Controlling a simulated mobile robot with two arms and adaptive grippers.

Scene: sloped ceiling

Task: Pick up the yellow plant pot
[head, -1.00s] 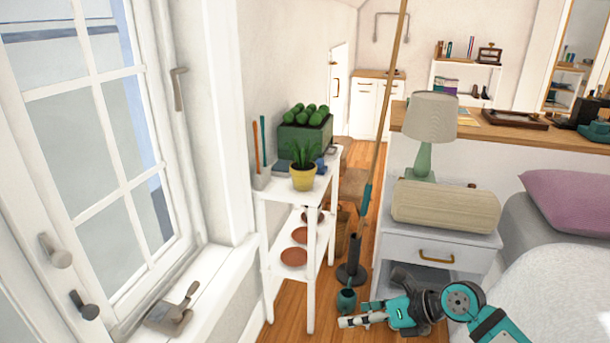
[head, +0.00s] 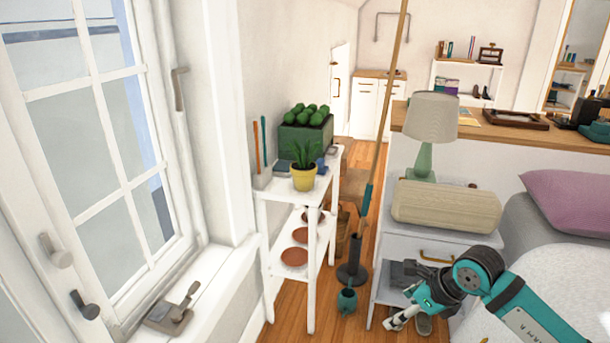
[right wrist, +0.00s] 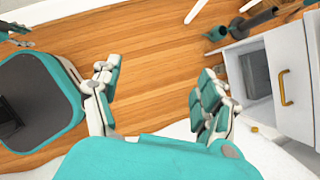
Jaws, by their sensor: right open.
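The yellow plant pot (head: 303,178) holds a spiky green plant and stands upright on the top shelf of a white shelf unit (head: 264,196), near its front corner, in the head view. My right gripper (head: 400,318) is low at the right, in front of the nightstand and well below and to the right of the pot. In the right wrist view its two fingers (right wrist: 155,92) are spread wide with only wooden floor between them. The pot does not show in that view.
A green planter (head: 305,138) stands behind the pot. A long pole (head: 382,130) rises right of the shelf unit, and a teal watering can (head: 347,300) stands on the floor. The nightstand (head: 395,243) and bed (head: 560,285) are at the right; the window is left.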

